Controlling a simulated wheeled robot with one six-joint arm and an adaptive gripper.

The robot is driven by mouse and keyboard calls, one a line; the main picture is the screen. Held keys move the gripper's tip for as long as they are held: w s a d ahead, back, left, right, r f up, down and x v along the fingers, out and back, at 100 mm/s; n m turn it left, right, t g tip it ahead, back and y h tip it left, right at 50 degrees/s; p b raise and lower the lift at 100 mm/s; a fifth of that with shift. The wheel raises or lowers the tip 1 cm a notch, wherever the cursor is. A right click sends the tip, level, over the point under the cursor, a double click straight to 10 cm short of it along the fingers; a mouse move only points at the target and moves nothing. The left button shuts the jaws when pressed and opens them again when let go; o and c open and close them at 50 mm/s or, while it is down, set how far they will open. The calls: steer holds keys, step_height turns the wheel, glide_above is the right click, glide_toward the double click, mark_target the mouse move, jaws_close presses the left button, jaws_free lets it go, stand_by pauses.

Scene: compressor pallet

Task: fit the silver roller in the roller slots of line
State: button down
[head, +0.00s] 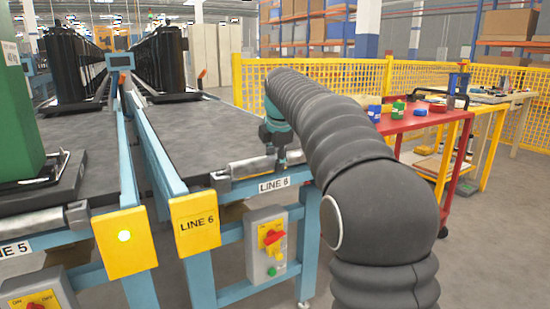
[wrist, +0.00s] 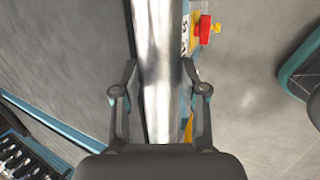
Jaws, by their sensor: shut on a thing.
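The silver roller (head: 250,165) lies along the front end of the line 6 conveyor, just behind the LINE 6 label. In the wrist view the roller (wrist: 162,95) runs top to bottom between the two fingers. My gripper (head: 281,152) comes down on the roller from above, near its right part. In the wrist view my gripper (wrist: 161,72) has a finger on each side of the roller and is shut on it. A grey slot bracket (head: 221,181) shows at the roller's left end. The right slot is hidden by my arm. I cannot tell whether the roller is seated or held slightly above.
The line 6 belt (head: 195,130) is clear near the front. A switch box (head: 267,245) with a red knob hangs below. Line 5, at left, carries a green unit (head: 22,110). A red cart (head: 425,122) and yellow fence (head: 345,80) stand to the right.

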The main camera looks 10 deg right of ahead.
steer(key=shift+f+b, duration=0.6)
steer(key=shift+f, duration=0.25)
steer(key=c, duration=0.5)
jaws_free()
steer(key=shift+c, duration=0.2)
steer(key=v, duration=1.2)
